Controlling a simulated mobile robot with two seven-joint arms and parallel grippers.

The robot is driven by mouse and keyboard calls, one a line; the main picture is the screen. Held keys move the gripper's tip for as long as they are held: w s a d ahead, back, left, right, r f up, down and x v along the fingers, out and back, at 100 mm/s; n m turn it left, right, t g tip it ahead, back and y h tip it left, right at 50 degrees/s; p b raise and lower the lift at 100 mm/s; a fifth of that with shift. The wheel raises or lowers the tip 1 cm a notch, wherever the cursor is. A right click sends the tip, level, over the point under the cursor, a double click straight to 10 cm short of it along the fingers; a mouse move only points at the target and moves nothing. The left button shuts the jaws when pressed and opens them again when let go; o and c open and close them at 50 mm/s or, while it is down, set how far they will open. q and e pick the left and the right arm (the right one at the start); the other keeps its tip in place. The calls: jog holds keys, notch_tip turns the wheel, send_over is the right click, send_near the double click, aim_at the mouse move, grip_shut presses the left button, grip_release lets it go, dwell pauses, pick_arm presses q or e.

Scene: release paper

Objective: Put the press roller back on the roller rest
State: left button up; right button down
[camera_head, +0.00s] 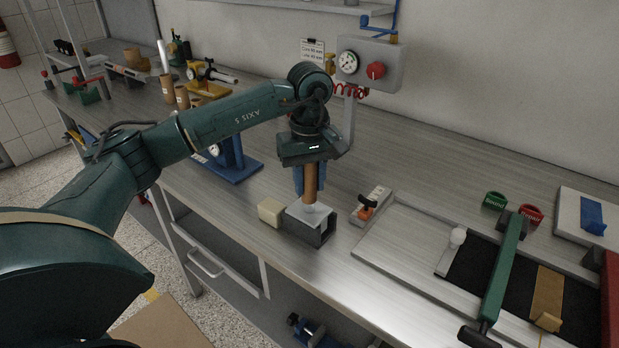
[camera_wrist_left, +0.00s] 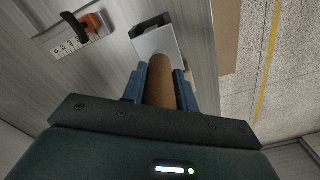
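My left gripper (camera_head: 310,190) points down with its blue fingers shut on an upright brown cylinder (camera_head: 310,185). This may be the press roller's handle, but I cannot tell for sure. The cylinder's lower end is at the light top of a grey, open-fronted block (camera_head: 310,229), possibly the roller rest, near the table's front edge. In the left wrist view the cylinder (camera_wrist_left: 160,80) sits between both fingers, with the block's light top (camera_wrist_left: 157,42) just beyond its end. Whether they touch is unclear. My right gripper is not in view.
A cream block (camera_head: 270,211) is left of the grey block. A small device with an orange and black lever (camera_head: 368,207) stands to its right. A green bar (camera_head: 505,265) crosses the board further right. A blue stand (camera_head: 235,165) is behind left. Bench between is clear.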

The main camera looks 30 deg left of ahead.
pick_arm(q)
jog(key=o, duration=0.5)
jog(key=shift+f, duration=0.2)
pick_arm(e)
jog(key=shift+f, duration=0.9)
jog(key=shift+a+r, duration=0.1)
pick_arm(q)
jog(key=shift+r, duration=0.1)
notch_tip(320, 180, up, 13)
jog(key=shift+r+p, duration=0.2)
jog(key=shift+p, duration=0.25)
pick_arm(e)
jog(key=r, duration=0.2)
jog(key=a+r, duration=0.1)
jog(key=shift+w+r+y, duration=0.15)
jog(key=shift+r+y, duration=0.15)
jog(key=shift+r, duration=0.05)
